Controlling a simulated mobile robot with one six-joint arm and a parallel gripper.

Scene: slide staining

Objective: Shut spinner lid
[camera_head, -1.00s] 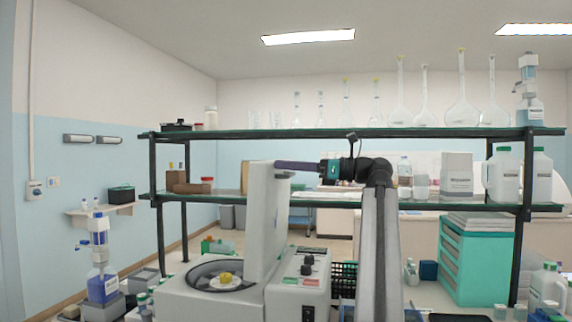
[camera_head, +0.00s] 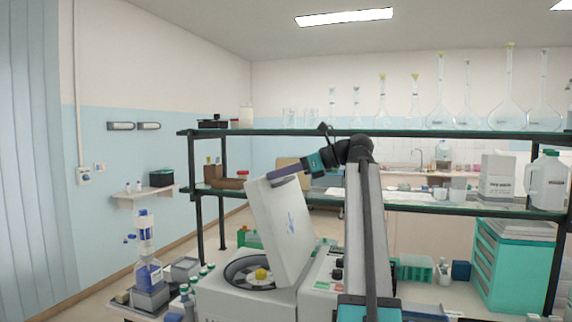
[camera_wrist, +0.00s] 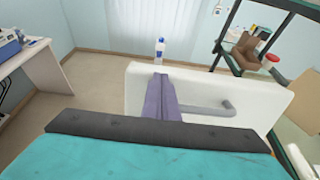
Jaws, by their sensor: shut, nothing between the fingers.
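The spinner (camera_head: 228,303) is a white machine with a round dark bowl (camera_head: 238,272) and a yellow hub (camera_head: 261,274). Its white lid (camera_head: 281,225) stands raised above the bowl, tilted to the left, with the bowl still uncovered. My gripper (camera_head: 284,174) is shut and empty, its purple fingers at the lid's upper edge. In the wrist view the shut fingers (camera_wrist: 160,97) lie over the lid (camera_wrist: 205,92), beside its grey handle (camera_wrist: 212,108). I cannot tell for certain whether they touch.
A black two-level shelf (camera_head: 365,133) with glass flasks (camera_head: 437,115) stands behind the spinner and my arm. A blue dispenser bottle (camera_head: 149,275) and several small bottles (camera_head: 190,292) stand left of the spinner. A teal drawer unit (camera_head: 513,268) is at the right.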

